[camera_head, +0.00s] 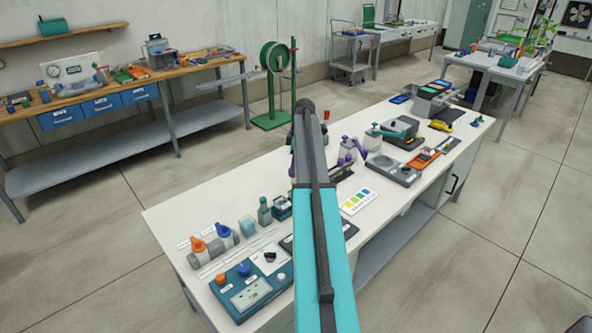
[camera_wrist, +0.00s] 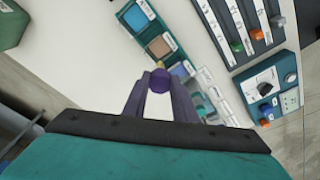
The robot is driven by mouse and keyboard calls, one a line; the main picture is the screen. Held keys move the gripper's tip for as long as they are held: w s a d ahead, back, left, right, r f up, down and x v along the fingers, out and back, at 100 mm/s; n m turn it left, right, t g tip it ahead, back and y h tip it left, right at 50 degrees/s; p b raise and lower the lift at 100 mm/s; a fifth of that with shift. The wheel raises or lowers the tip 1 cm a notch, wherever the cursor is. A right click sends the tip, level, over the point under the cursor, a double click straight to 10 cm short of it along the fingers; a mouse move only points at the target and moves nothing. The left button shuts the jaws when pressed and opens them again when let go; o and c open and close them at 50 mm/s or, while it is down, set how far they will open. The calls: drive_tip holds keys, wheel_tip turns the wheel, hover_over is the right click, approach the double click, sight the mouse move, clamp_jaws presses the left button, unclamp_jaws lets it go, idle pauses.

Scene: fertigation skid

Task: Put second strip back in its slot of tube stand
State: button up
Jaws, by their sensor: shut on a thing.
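In the wrist view my gripper (camera_wrist: 160,92) points down at the white bench, its two dark purple-grey fingers close together. A small purple, round-ended piece (camera_wrist: 159,79) sits between the fingertips, and a bit of yellow shows just beyond it. I cannot tell for sure whether this piece is the second strip. A teal holder with blue and brown labelled squares (camera_wrist: 122,20) lies just beyond the fingertips. I cannot tell whether it is the tube stand, and no slot shows clearly. In the head view my arm hides the gripper and the bench behind it.
Small clear containers (camera_wrist: 219,96) stand close to the right of the fingers. A dark panel with coloured knobs (camera_wrist: 243,45) and a teal control box (camera_head: 248,290) lie nearby. A colour card (camera_head: 358,201) lies right of my arm. Bare white bench shows left in the wrist view.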

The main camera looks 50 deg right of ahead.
drive_tip(key=w+a+r+m+b, duration=0.1)
drive_tip(key=w+a, duration=0.1)
drive_tip(key=a, duration=0.6)
drive_tip(key=w+a+m+b, duration=0.1)
drive_tip(key=w+a, duration=0.2)
drive_tip(key=a, duration=0.6)
drive_tip(key=s+a+m+b, duration=0.1)
drive_tip(key=s+a+m, duration=0.1)
drive_tip(key=a, duration=1.7)
drive_tip(key=s+a+r+m+h+b, duration=0.1)
drive_tip(key=s+a+m+b, duration=0.1)
drive_tip(key=a, duration=1.7)
drive_tip(key=shift+s+a+m, duration=0.2)
drive_tip(key=shift+s+m, duration=0.55)
drive_tip(key=shift+m, duration=0.15)
drive_tip(key=shift+a+r, duration=0.1)
drive_tip(key=shift+a, duration=0.05)
